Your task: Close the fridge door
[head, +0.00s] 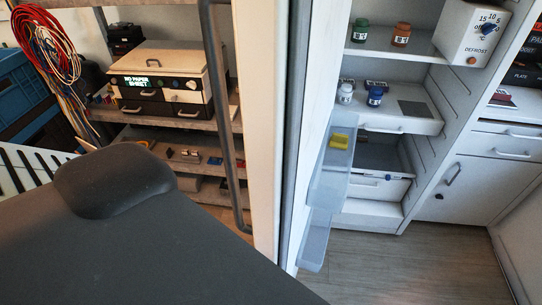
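The fridge door (265,120) stands open, seen nearly edge-on in the middle of the head view. Its long grey handle (226,130) is on the left side of the door. Clear door bins (328,180) sit on its inner side, one with a yellow item (340,141). The open fridge interior (420,75) is to the right, with small jars on its shelves and a drawer (375,184) at the bottom. Neither of my grippers shows. The dark surface at lower left hides part of the floor and the door's lower left side.
A shelf rack with a printer-like box (165,75) stands behind the door at left. Coiled coloured wires (45,40) hang at the far left. A white cabinet (460,190) is right of the fridge. Wooden floor (410,265) is clear in front of the fridge.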

